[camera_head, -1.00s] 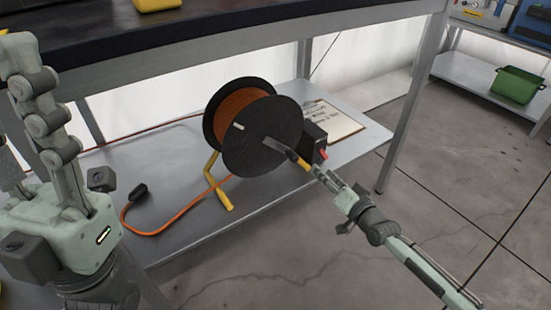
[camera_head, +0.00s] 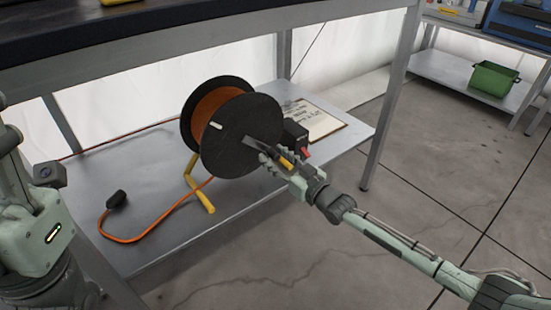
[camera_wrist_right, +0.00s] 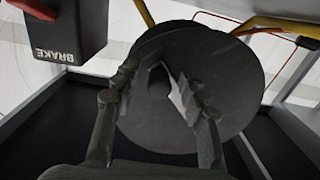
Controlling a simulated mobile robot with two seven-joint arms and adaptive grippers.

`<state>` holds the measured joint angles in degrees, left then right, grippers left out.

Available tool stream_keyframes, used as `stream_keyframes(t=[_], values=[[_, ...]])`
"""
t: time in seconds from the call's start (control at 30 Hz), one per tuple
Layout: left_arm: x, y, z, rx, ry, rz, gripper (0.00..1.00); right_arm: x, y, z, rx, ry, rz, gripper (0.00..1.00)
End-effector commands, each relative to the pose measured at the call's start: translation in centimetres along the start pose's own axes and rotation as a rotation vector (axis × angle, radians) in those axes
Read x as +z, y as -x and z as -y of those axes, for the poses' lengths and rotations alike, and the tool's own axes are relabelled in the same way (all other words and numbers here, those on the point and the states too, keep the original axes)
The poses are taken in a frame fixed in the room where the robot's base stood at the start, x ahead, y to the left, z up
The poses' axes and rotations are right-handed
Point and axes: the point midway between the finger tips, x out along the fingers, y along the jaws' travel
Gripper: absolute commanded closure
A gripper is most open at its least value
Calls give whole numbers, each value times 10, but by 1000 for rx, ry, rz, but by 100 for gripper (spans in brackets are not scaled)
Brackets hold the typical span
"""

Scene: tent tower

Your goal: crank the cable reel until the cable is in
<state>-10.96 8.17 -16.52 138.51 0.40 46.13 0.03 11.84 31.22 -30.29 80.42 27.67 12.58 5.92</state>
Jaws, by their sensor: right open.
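The cable reel (camera_head: 232,140) stands on the lower metal shelf, with black discs and orange cable wound between them. Its crank has a grey arm and a yellow-and-dark handle (camera_head: 287,163). My right gripper (camera_head: 279,160) is at the handle; in the right wrist view its open fingers (camera_wrist_right: 160,88) stand on either side of a dark knob, and I cannot tell whether they touch it. Loose orange cable (camera_head: 150,237) lies on the shelf, ending in a black plug (camera_head: 117,200). My left gripper (camera_head: 35,230) shows only in part at the left edge; its fingertips are cut off.
A dark box with a red part (camera_head: 297,138) sits beside the reel; it reads BRAKE in the right wrist view (camera_wrist_right: 60,30). A clipboard (camera_head: 318,120) lies behind it. The workbench top (camera_head: 130,32) hangs over the shelf. A green bin (camera_head: 494,79) stands at the far right.

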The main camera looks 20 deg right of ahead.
Motion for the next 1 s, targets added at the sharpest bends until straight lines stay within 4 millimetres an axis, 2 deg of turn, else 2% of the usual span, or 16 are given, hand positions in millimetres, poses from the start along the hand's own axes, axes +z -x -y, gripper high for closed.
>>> stream_keyframes(t=[0.17,0.5,1.0], values=[[0,0,0,0,0,-1,60,0,0,0,0,-1,0,59],[0,0,-1,0,4,0,60,0,0,0,0,-1,0,100],[1,2,-1,-2,6,6,60,1,0,2,0,-24,-1,100]])
